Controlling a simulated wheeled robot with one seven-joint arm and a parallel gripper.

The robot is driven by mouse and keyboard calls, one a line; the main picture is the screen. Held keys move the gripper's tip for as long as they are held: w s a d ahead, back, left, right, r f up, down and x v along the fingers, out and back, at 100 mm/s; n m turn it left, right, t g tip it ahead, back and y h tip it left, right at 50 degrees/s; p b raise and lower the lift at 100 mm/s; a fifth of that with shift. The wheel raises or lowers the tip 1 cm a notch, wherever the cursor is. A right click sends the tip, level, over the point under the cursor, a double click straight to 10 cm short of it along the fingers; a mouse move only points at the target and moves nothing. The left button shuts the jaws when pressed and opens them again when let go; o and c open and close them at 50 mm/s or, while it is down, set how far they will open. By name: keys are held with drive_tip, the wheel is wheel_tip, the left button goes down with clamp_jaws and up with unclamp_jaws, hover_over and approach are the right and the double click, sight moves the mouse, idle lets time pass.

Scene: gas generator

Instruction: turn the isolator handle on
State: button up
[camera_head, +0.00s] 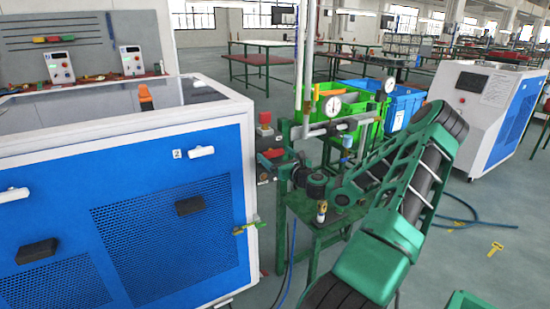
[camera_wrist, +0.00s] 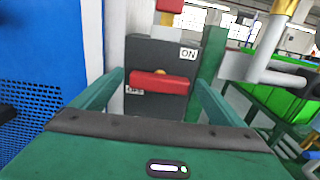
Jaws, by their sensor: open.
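The isolator is a dark grey box (camera_wrist: 174,55) on a light post, with an ON label (camera_wrist: 188,53) at upper right and an OFF label (camera_wrist: 135,90) at lower left. Its red handle (camera_wrist: 160,83) lies almost level across the box, its left end just above the OFF label. My gripper (camera_wrist: 158,77) is open, its green fingers either side of the handle in the wrist view. Whether they touch it or how deep they reach, I cannot tell.
The blue-and-white cabinet (camera_head: 160,190) stands close on the left. A green table (camera_head: 320,230) stands below my arm. Green (camera_head: 340,100) and blue (camera_head: 402,107) bins are behind.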

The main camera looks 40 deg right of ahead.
drive_tip(key=shift+c, duration=0.3)
drive_tip(key=c, duration=1)
drive_tip(key=shift+f+n, duration=0.1)
drive_tip(key=shift+n, duration=0.3)
drive_tip(key=n, duration=0.3)
drive_tip(key=shift+a+n, duration=0.2)
drive_tip(key=shift+n, duration=0.2)
drive_tip(key=n, duration=0.4)
drive_tip(key=shift+a+f+n, duration=0.1)
drive_tip(key=shift+n, duration=0.2)
drive_tip(key=n, duration=0.4)
drive_tip(key=shift+w+f, duration=0.1)
drive_tip(key=shift+a+f+n, duration=0.1)
drive_tip(key=shift+f+n, duration=0.1)
drive_tip(key=shift+n, duration=2.2)
